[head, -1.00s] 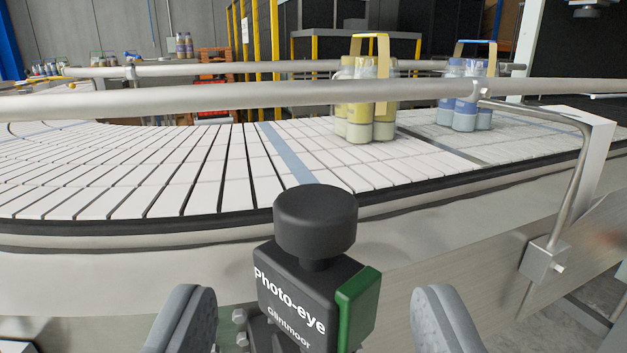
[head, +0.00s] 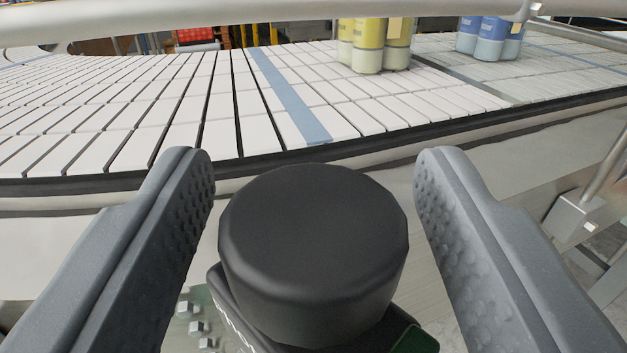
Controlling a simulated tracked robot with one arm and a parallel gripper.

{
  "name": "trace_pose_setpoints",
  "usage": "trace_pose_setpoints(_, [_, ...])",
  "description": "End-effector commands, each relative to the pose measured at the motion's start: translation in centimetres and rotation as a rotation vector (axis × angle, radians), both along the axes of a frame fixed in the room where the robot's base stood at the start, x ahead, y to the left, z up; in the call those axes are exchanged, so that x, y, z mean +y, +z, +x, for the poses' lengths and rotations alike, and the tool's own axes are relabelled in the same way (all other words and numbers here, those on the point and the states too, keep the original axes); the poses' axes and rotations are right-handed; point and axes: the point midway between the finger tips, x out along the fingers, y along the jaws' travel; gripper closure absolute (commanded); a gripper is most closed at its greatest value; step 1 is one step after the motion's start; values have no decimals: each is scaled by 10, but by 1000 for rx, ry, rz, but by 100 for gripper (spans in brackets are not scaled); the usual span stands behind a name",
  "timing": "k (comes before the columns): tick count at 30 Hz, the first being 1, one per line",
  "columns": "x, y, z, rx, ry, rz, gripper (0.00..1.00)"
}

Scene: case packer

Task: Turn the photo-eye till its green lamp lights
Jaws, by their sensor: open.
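The photo-eye (head: 235,305) is a black box mounted beside the conveyor, mostly hidden below its large round black knob (head: 312,235). A corner of its dark green side part (head: 415,341) shows at the bottom edge; I see no bright green light on it. My gripper (head: 314,165) is open, with one grey finger to the left of the knob and one to the right. A gap shows on both sides, wider on the right near the fingertips.
The white slatted conveyor (head: 180,105) runs behind the photo-eye. Yellow bottles (head: 367,45) and blue bottles (head: 490,38) stand on it. A grey guard rail (head: 220,12) crosses above, and a rail bracket (head: 575,217) sits at the right.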

Motion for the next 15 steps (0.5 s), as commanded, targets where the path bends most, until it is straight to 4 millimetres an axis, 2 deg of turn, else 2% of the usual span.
trace_pose_setpoints(5, [0, 0, 0, 0, 0, 0, 46])
trace_pose_setpoints(10, [0, 0, 0, 0, 0, 0, 89])
trace_pose_setpoints(15, [0, 0, 0, -1, -3, -1, 89])
